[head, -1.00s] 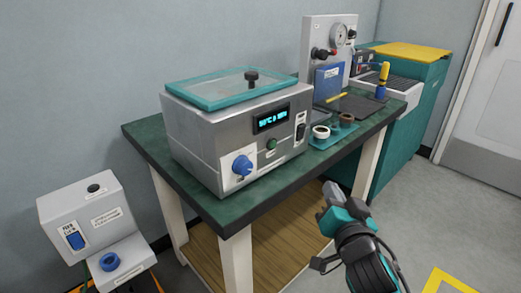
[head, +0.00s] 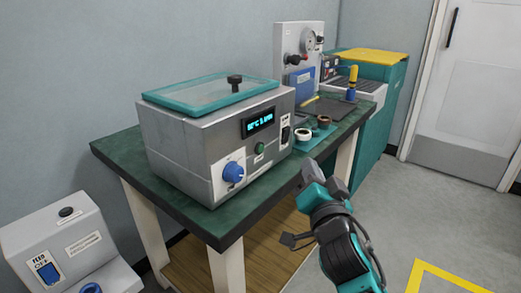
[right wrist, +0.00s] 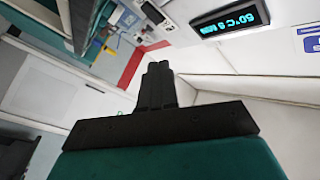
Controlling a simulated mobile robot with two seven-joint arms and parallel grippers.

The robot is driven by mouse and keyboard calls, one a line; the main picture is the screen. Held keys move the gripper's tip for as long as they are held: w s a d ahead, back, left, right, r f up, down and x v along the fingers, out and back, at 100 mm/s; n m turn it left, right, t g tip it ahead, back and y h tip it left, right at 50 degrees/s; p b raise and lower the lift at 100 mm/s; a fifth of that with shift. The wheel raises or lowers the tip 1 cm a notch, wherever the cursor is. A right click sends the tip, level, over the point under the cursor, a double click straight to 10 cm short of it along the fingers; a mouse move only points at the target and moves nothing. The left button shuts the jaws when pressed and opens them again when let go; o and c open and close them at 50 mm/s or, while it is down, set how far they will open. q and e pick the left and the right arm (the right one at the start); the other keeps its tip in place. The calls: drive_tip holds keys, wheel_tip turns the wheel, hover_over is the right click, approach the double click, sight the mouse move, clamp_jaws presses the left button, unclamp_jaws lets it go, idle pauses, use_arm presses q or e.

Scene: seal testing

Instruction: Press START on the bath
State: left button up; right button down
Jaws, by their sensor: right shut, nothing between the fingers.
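The bath (head: 200,150) is a grey metal box with a teal-rimmed clear lid and a black knob on top. It stands on the green-topped bench. Its front has a lit display (head: 259,122), a blue knob (head: 233,172), a small green button (head: 259,148) and a dark switch (head: 286,130). My right gripper (head: 311,174) is shut and empty, in front of the bench edge, to the right of and lower in the picture than the green button, apart from the bath. In the right wrist view the shut fingers (right wrist: 158,82) show, with the bath's display (right wrist: 230,20) at upper right. My left gripper is out of view.
The green bench top (head: 120,155) has a teal mat (head: 312,138) with small rings right of the bath. Behind stands a gauge panel (head: 298,45). A grey unit with a blue switch (head: 48,272) is at lower left. Open floor lies right.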

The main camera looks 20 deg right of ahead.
sight(261, 149)
drive_tip(key=w+a, duration=0.1)
drive_tip(key=w, duration=0.1)
drive_tip(key=w+a+b, duration=0.1)
drive_tip(key=w+a, duration=0.1)
drive_tip(key=w, duration=0.1)
drive_tip(key=w+a, duration=0.1)
drive_tip(key=w, duration=0.1)
drive_tip(key=shift+w+a+b, duration=0.25)
drive_tip(key=shift+w+b, duration=0.05)
drive_tip(key=shift+b, duration=0.1)
idle(0.6)
drive_tip(key=shift+w+a, duration=0.1)
idle(1.3)
drive_tip(key=shift+w, duration=0.15)
drive_tip(key=shift+w+a, duration=0.1)
drive_tip(key=shift+a, duration=0.05)
